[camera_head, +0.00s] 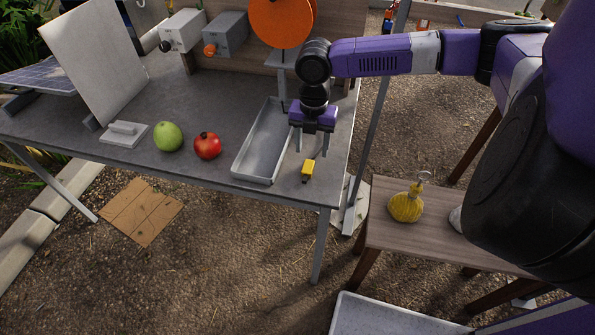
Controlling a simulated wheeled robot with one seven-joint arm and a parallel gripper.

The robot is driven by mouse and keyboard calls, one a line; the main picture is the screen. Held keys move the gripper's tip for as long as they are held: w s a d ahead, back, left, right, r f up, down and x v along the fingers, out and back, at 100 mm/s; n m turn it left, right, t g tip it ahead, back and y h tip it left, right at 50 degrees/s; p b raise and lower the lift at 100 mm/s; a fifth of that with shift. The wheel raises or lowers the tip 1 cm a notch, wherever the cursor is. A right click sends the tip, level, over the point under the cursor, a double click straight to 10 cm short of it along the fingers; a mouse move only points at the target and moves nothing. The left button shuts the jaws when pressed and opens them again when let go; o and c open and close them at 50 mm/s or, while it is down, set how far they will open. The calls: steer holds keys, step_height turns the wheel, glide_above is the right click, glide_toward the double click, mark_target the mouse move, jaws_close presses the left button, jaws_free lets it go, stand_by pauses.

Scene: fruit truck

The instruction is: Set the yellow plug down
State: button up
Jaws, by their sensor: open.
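The small yellow plug (308,171) is on the grey table (195,100) near its right front corner, beside the tray. It appears to rest on the table top. My gripper (310,150) points down just behind and above the plug, with its two fingers apart. No object shows between the fingers. From this angle I cannot tell the exact height of the fingertips over the table.
A grey metal tray (262,145) lies just left of my gripper. A red fruit (207,146), a green fruit (168,137) and a white block (124,133) stand further left. An orange disc (282,20) stands behind.

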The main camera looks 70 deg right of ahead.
mark_target(308, 167)
steer(key=shift+w+a+f, duration=0.15)
steer(key=shift+w+f, duration=0.1)
steer(key=shift+f, duration=0.1)
steer(key=shift+w+f+p, duration=0.15)
steer(key=shift+f+p, duration=0.6)
steer(key=shift+f, duration=2.85)
jaws_close()
